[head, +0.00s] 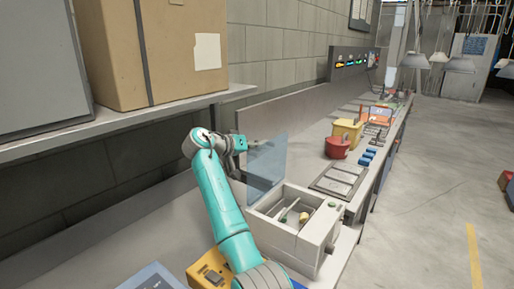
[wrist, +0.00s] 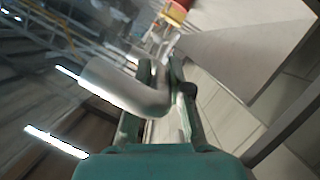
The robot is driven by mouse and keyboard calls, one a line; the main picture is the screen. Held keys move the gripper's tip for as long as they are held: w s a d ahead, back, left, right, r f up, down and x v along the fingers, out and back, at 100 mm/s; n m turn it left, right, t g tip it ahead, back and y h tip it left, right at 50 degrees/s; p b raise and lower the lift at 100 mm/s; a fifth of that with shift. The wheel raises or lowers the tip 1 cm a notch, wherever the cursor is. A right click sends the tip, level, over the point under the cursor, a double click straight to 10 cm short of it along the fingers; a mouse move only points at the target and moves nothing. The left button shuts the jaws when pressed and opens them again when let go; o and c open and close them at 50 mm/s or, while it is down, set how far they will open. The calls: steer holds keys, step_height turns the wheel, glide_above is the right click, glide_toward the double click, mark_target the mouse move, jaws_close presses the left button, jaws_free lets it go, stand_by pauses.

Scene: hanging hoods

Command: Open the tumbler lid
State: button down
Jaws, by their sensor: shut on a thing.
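The tumbler (head: 285,230) is a pale grey box with an open top, at the lower middle of the head view. Its lid (head: 267,168) is a see-through bluish panel that stands raised, roughly upright, at the box's back left edge. A few small items lie inside the box, among them a yellowish lump (head: 304,217). My gripper (head: 242,144) is at the upper left edge of the lid. In the wrist view my gripper (wrist: 160,78) is closed around a bent grey bar (wrist: 122,90), which looks like the lid's handle. The panel's joint to the bar is unclear.
A red container (head: 337,147) and a yellow bin (head: 347,132) stand farther along the bench, past a flat grey panel (head: 340,181). A shelf (head: 120,126) with a large cardboard box (head: 150,50) overhangs at the left. Open floor lies at the right.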

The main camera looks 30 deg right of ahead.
steer(key=c, duration=1.1)
jaws_free()
steer(key=shift+f, duration=0.1)
steer(key=v, duration=1.2)
